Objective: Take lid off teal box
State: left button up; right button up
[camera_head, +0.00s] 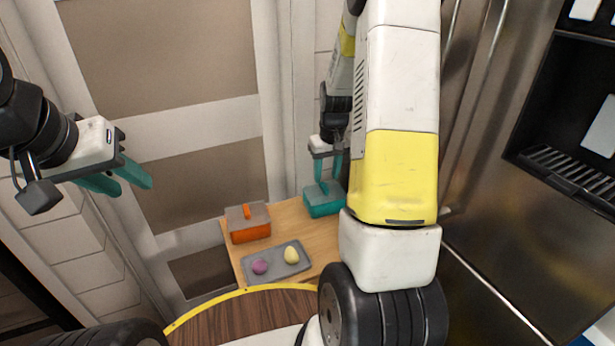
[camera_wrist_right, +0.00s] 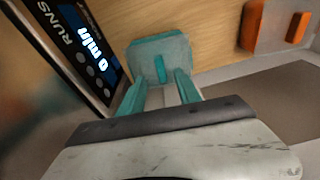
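The teal box (camera_head: 321,206) stands on the wooden table's far right part, partly hidden behind my right arm. Its lid is on it, with an upright teal handle. In the right wrist view the teal lid (camera_wrist_right: 143,52) shows with its handle (camera_wrist_right: 160,68) just beyond my fingertips. My right gripper (camera_head: 328,176) points down over the box; in the wrist view its teal fingers (camera_wrist_right: 160,83) are apart, with the handle between and beyond them, not gripped. My left gripper (camera_head: 133,180) is in the air at the left, fingers apart and empty.
An orange box with a grey lid and orange handle (camera_head: 247,222) stands left of the teal box. A grey tray (camera_head: 277,273) holds a purple and a yellow egg-shaped item. A dark display panel (camera_wrist_right: 80,50) lies close left in the wrist view. Steel cabinets stand at right.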

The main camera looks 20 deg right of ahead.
aim_at(324, 186)
jog(key=f, duration=0.4)
jog(key=shift+w+a+f, duration=0.1)
jog(key=shift+w+f, duration=0.25)
jog(key=shift+w, duration=0.05)
grip_shut()
